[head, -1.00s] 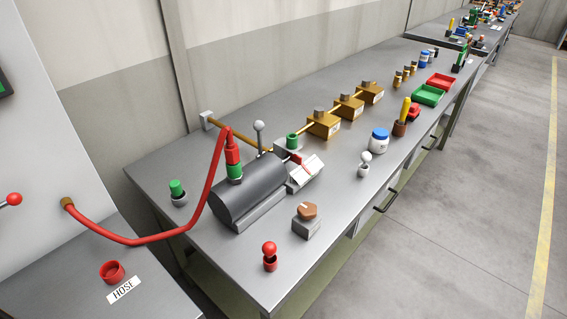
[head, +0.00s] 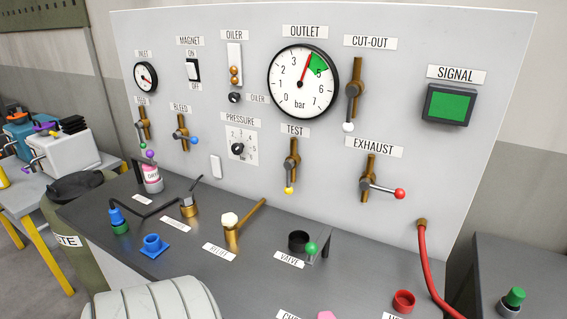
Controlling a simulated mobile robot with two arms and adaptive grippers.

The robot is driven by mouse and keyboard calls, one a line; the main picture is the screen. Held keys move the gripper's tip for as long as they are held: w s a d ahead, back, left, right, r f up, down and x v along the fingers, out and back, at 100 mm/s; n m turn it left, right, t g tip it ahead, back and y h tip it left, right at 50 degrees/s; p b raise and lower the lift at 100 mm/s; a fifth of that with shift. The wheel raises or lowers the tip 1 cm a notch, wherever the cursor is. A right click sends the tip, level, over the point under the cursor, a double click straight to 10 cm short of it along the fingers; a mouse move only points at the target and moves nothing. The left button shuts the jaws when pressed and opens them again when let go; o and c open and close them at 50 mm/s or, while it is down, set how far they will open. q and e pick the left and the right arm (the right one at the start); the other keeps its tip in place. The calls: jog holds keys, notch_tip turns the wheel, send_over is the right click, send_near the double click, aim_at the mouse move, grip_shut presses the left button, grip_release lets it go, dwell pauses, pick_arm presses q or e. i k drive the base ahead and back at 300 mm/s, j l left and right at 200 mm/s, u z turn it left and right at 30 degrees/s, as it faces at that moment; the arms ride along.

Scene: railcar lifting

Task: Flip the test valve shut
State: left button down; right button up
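The test valve (head: 292,160) is on the grey panel under the TEST label, right of the pressure dial. It has a brass vertical body and a grey lever (head: 289,176) that points down along the body, ending in a yellow knob (head: 289,190). Neither of my grippers shows in the head view.
The exhaust valve (head: 370,180) has its red-knobbed lever pointing right. The cut-out valve (head: 355,85) has its white-knobbed lever down. The outlet gauge (head: 303,80) needle is by its green sector. The signal lamp (head: 448,105) is green. A red hose (head: 424,260) hangs at right.

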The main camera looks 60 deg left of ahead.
aim_at(288, 164)
jog(key=u, duration=1.7)
jog(key=j+u, duration=0.15)
jog(key=k, duration=0.05)
